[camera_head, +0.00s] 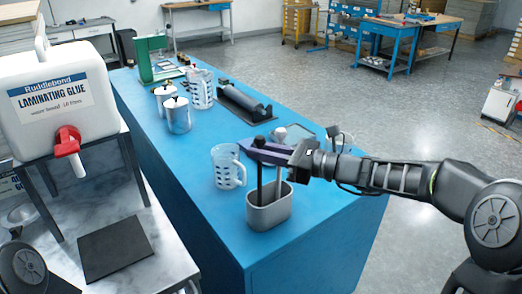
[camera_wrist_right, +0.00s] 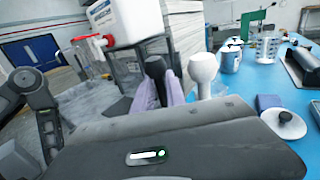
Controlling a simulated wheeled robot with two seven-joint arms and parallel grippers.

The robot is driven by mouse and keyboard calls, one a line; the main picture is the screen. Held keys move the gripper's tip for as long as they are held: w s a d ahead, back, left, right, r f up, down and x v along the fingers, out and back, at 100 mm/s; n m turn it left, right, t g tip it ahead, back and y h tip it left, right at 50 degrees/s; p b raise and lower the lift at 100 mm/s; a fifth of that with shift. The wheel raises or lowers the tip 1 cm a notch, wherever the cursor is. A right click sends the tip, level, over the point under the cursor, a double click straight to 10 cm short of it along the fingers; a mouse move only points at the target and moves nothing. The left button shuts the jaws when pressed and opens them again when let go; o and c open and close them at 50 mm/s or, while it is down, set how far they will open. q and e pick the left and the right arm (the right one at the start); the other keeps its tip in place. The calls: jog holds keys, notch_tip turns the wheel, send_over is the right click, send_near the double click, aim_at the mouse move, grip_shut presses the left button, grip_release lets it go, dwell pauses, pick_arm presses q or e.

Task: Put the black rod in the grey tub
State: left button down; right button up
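The grey tub (camera_head: 268,216) stands on the near part of the blue bench. The black rod (camera_head: 260,180) is upright, with its lower part inside the tub's opening; its lower end is hidden by the front wall. My right gripper (camera_head: 262,149), with purple fingers, reaches in from the right around the rod just below its black knob. In the right wrist view the black knob (camera_wrist_right: 155,68) sits between the fingers, which look closed on the shaft. A pale rod (camera_head: 278,182) with a white knob (camera_wrist_right: 203,68) also stands in the tub, beside the fingers. My left gripper is out of view.
A clear measuring jug (camera_head: 227,167) stands left of the tub. Metal cans (camera_head: 177,114), another jug (camera_head: 201,89) and a dark roller (camera_head: 245,103) stand farther back. A white glue container (camera_head: 55,95) stands at left.

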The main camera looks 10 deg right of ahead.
jog(key=o, duration=0.3)
jog(key=shift+r, duration=0.25)
jog(key=b+v, duration=0.1)
jog(key=v, duration=1.1)
dwell(0.4)
